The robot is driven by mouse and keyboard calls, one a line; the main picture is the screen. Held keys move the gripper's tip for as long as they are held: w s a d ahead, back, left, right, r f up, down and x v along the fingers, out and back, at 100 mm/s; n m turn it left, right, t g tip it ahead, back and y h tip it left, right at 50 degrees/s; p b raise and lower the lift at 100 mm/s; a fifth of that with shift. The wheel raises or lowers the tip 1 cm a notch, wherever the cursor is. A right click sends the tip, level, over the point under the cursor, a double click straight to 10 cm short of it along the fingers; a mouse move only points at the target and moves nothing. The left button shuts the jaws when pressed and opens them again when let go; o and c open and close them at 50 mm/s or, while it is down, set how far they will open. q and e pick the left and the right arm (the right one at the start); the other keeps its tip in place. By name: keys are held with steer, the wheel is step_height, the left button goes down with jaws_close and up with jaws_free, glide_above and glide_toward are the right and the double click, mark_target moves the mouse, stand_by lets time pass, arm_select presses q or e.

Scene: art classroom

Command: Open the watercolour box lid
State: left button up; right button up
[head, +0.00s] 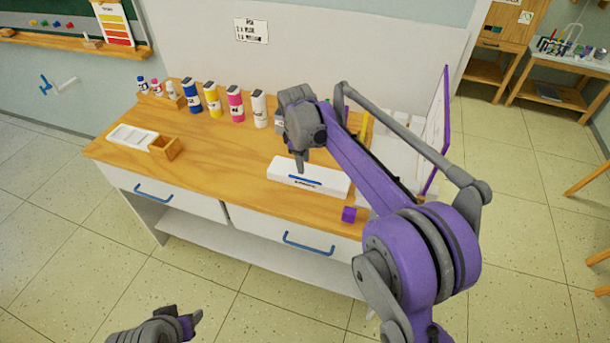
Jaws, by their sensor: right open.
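The watercolour box (318,185) is a long white box with a blue strip on it, lying on the wooden tabletop near the front edge. Its lid looks shut. My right gripper (300,163) is over the back edge of the box, pointing down, with its fingers open; whether it touches the lid I cannot tell. My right arm hides part of the tabletop behind and to the right of the box. My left gripper (190,322) is low at the bottom edge of the view, in front of the table and away from the box; its fingers are only partly visible.
Blue, yellow, pink and white bottles (237,105) stand along the back of the table (225,165). A white tray (128,136) and a small wooden box (166,148) are at the left. The middle tabletop is clear.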

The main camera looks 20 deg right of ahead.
glide_toward(308, 174)
steer(key=s+f, duration=0.1)
steer(key=f, duration=0.1)
steer(key=s+a+f, duration=0.1)
steer(key=s+f, duration=0.1)
steer(key=shift+s+a+f, duration=0.1)
steer(key=shift+a+f, duration=0.05)
steer(key=shift+f, duration=0.1)
steer(key=shift+c, duration=0.2)
jaws_close()
stand_by(1.0)
